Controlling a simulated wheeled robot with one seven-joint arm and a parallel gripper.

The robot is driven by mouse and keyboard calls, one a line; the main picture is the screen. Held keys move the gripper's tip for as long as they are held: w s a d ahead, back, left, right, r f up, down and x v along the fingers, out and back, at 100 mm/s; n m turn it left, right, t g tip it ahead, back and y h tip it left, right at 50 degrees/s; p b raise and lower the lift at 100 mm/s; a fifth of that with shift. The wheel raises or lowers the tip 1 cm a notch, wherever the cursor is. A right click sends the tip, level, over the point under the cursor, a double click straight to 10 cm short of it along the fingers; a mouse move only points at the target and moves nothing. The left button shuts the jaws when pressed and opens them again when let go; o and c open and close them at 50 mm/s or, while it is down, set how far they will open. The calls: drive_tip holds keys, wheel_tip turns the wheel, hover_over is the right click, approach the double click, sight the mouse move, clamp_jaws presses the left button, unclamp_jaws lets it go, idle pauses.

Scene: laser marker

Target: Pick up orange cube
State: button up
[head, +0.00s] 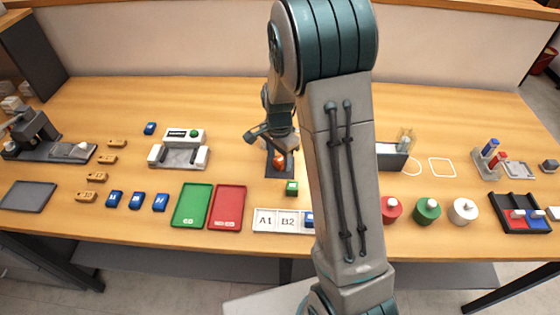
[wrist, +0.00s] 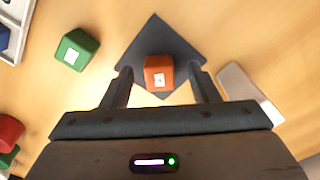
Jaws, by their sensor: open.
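The orange cube (wrist: 159,72) sits on a dark square pad (wrist: 157,32) in the wrist view, with a small white label on its face. My gripper (wrist: 160,84) is open, with one finger on each side of the cube and a visible gap at both sides. In the head view the orange cube (head: 279,160) shows on the dark pad (head: 277,176) in the middle of the table. My gripper (head: 272,140) is over it there, and my arm hides part of that area.
A green cube (wrist: 76,49) stands left of the pad. A pale block (wrist: 248,92) lies to its right. In the head view, green (head: 192,206) and red (head: 227,207) trays, a labelled A1/B2 holder (head: 256,227) and colored cylinders (head: 427,211) line the front.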

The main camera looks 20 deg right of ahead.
drive_tip(key=shift+f, duration=0.45)
drive_tip(key=c, duration=1.1)
drive_tip(key=shift+r, duration=0.15)
drive_tip(key=shift+c, duration=0.2)
